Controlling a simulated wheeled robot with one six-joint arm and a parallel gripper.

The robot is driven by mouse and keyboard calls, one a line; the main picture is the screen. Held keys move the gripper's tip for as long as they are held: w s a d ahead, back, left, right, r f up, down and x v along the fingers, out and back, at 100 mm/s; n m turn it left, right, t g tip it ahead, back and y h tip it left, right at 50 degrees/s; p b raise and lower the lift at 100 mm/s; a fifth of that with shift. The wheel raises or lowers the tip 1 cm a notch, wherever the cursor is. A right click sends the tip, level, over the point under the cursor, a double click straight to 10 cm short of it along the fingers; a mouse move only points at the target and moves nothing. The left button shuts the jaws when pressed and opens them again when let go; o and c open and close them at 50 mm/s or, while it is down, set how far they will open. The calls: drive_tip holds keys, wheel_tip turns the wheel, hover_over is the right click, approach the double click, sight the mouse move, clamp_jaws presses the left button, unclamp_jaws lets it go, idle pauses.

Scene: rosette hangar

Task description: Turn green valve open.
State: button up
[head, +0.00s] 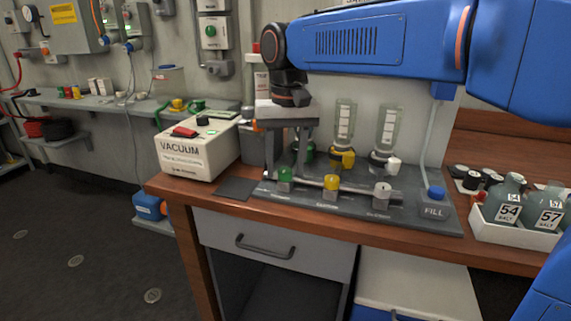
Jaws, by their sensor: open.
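My gripper (285,158) points down over the left end of the grey valve panel (330,208). Its two fingers are apart, with no object visibly held between them. A green part of the green valve (308,153) shows just behind and right of the fingers, mostly hidden by them. A green-topped fitting (285,174) stands at the front of the panel, just below the fingers. I cannot tell whether the fingers touch either green part, nor how the valve's handle is turned.
Yellow (342,158) and white (387,161) valves sit below clear columns to the right. A vacuum box (200,147) stands left, a bottle tray (515,230) right. A blue FILL button (435,192) is at the panel's right end. A drawer (272,247) is below.

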drive_tip(key=shift+c, duration=0.7)
drive_tip(key=c, duration=0.9)
